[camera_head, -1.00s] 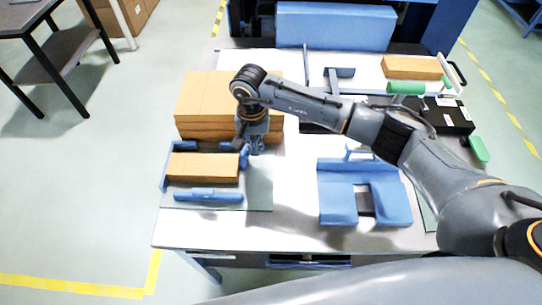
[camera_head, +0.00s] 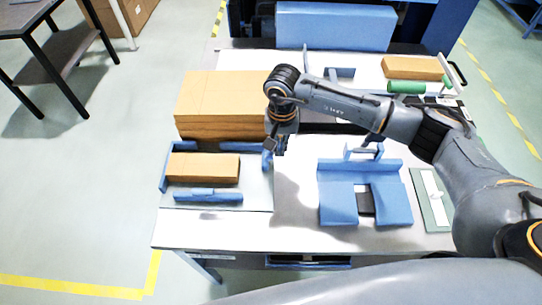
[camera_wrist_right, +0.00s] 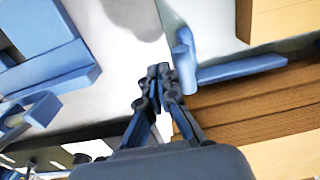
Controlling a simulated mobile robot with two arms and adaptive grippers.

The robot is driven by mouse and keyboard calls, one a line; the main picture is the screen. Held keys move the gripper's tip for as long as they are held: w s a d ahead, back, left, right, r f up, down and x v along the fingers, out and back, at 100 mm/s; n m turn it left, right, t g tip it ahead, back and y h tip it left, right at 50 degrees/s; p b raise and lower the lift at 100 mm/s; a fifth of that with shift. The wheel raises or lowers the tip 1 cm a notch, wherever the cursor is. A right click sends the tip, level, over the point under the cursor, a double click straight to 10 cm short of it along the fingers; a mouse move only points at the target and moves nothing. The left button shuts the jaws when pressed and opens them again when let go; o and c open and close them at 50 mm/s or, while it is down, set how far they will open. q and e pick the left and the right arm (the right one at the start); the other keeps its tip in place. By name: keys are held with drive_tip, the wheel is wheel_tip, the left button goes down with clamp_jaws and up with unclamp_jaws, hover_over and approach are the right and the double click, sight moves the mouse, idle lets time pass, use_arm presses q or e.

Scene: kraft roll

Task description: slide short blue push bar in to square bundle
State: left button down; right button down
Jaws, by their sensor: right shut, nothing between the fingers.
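The short blue push bar (camera_head: 267,157) stands to the right of the brown bundle (camera_head: 204,168), with a gap between them. In the right wrist view the push bar (camera_wrist_right: 184,60) is apart from the bundle (camera_wrist_right: 285,18). My right gripper (camera_head: 274,148) is shut and empty, low at the right side of the push bar. In the right wrist view its closed fingertips (camera_wrist_right: 160,74) are close beside the bar; I cannot tell whether they touch. My left gripper is not in view.
A longer blue bar (camera_head: 208,196) lies in front of the bundle. A blue fence (camera_wrist_right: 240,68) runs behind it, beside a tall brown stack (camera_head: 222,110). A blue slotted fixture (camera_head: 338,200) stands to the right. White table between is clear.

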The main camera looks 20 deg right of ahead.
wheel_tip(320, 180, up, 7)
drive_tip(key=p, duration=0.2)
drive_tip(key=shift+s+r, duration=0.2)
drive_tip(key=shift+s, duration=0.25)
drive_tip(key=shift+s+a+f, duration=0.1)
drive_tip(key=shift+a, duration=0.05)
drive_tip(key=shift+p, duration=0.35)
